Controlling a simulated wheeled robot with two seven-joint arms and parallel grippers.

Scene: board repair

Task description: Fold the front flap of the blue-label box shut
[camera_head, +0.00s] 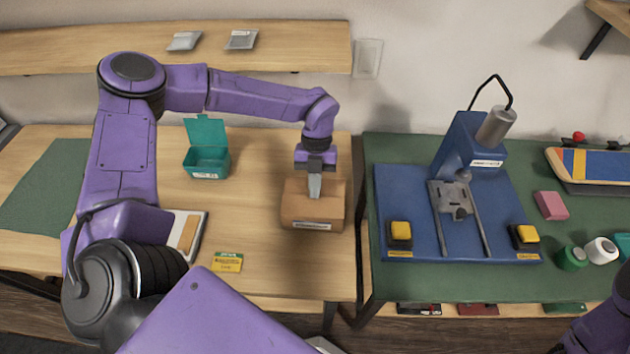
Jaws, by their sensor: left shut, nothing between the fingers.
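A brown cardboard box (331,211) stands near the right end of the wooden table, with a small pale label with a dark strip on its front face. My left gripper (314,193) points straight down, its fingers shut and empty, over the middle of the box top. The fingertips are at the top panels; I cannot tell whether they touch. The box looks mostly closed, and part of its top is hidden behind the fingers. The exact angle of the front flap cannot be told. A part of my right arm shows in the lower right corner; its gripper is out of view.
A teal bin (206,162) with raised lid stands left of the box. A yellow-green card (227,262) lies at the front. A gap separates the wooden table (270,275) from the green-topped bench (390,283) holding a blue press (463,150). A shelf (290,45) runs behind.

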